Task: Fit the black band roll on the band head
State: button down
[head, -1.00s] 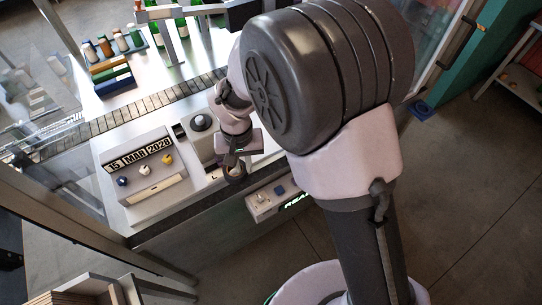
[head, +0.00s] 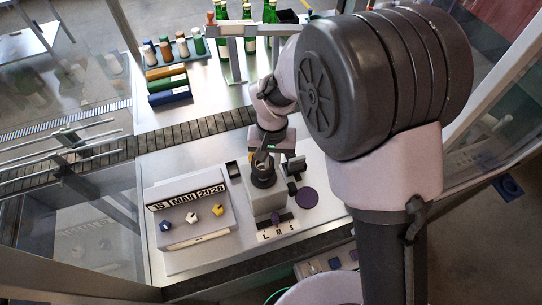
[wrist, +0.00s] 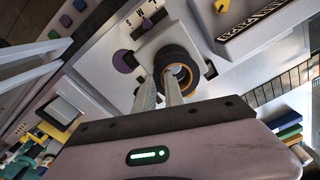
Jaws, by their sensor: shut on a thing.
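The black band roll (wrist: 182,58), a thick black ring with an orange-brown core, is in my gripper (wrist: 163,80). In the wrist view, one finger crosses the roll's opening and the other lies beside its outer wall, so the jaws are shut on the ring's wall. In the head view the roll (head: 263,178) is just below my gripper (head: 263,156), over the top of the pale block of the band head (head: 264,204). The roll hides the top of the head. I cannot tell whether it is seated or only touching.
A date panel (head: 190,213) with coloured knobs stands left of the head. A size selector plate (head: 277,231) lies in front, a purple disc (head: 307,198) to the right. Behind are the conveyor (head: 190,135), coloured rolls (head: 168,86) and green bottles (head: 270,14).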

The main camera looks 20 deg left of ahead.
jog(key=f, duration=0.1)
jog(key=f+b, duration=0.1)
jog(key=f, duration=0.1)
jog(key=shift+w+a+f, duration=0.1)
jog(key=shift+w+a, duration=0.2)
jog(key=shift+w, duration=0.05)
jog(key=shift+s+d, duration=0.15)
jog(key=shift+s, duration=0.05)
jog(key=shift+w+a+b, duration=0.2)
jog(key=shift+w+b, duration=0.1)
jog(key=shift+b, duration=0.05)
jog(key=shift+s+d, duration=0.15)
jog(key=shift+s, duration=0.05)
jog(key=shift+f, duration=0.1)
jog(key=shift+f+b, duration=0.6)
jog(key=shift+b, duration=0.25)
jog(key=shift+f, duration=0.15)
